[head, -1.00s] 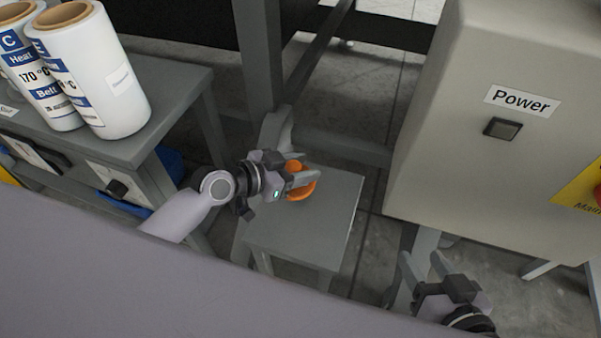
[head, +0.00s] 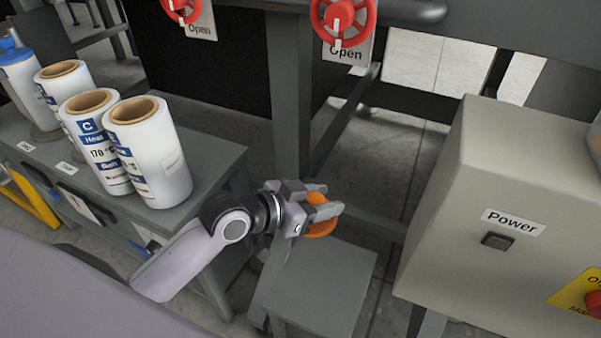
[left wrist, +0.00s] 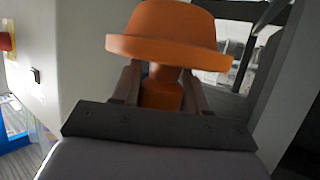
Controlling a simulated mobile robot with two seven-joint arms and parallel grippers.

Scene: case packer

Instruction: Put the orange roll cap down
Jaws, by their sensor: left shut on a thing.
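The orange roll cap (head: 321,227) is in my left gripper (head: 322,202), whose fingers are shut on it. In the left wrist view the cap (left wrist: 168,35) shows a wide flange and a narrower stem, with the stem between the two fingers (left wrist: 162,88). In the head view the fingers hide part of the cap. The gripper holds it above the far edge of a small grey table (head: 325,285), apart from its top. My right gripper is out of view.
A grey power box (head: 500,210) stands to the right. White film rolls (head: 155,165) stand on a grey bench (head: 215,160) at the left. A grey post (head: 290,100) and red valve wheels (head: 342,18) are behind. The small table's top is bare.

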